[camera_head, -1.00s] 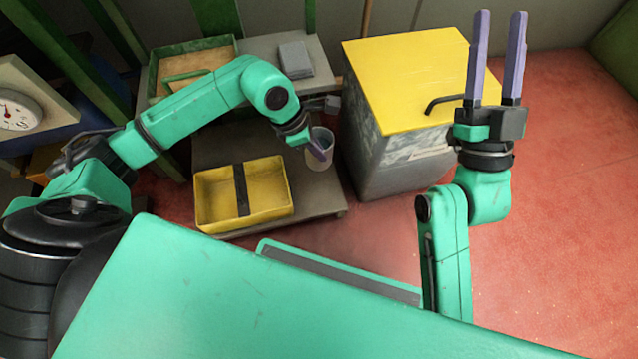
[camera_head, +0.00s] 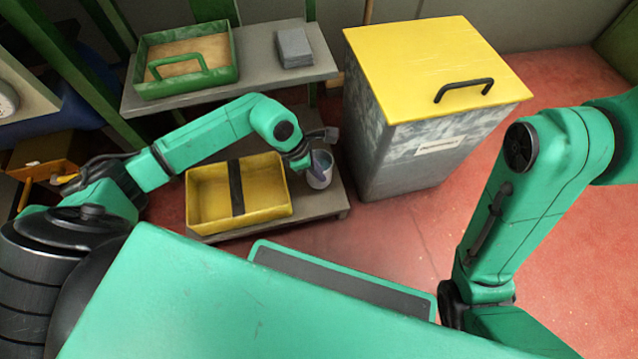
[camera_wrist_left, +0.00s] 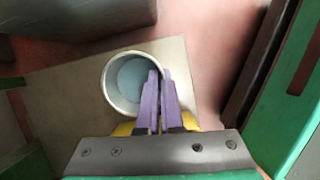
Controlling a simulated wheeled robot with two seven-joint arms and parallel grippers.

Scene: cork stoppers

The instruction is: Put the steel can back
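The steel can (camera_head: 320,174) is a pale grey, open-topped cup with a bluish inside. It is at the right end of the low grey shelf, right of the yellow tray; I cannot tell whether its base touches the shelf. My left gripper (camera_head: 307,167) reaches it from above left. In the left wrist view the can (camera_wrist_left: 107,88) is seen from above. The purple fingers of the left gripper (camera_wrist_left: 161,92) are close together at its rim, one inside and one outside, pinching the wall. My right gripper is out of the picture; only its arm shows.
The yellow tray (camera_head: 243,217) with a black divider stands left of the can. A grey bin with a yellow lid (camera_head: 420,65) stands to the right. Above and behind, the upper grey shelf (camera_head: 262,68) carries a green box (camera_head: 186,87) and a grey block (camera_head: 294,49).

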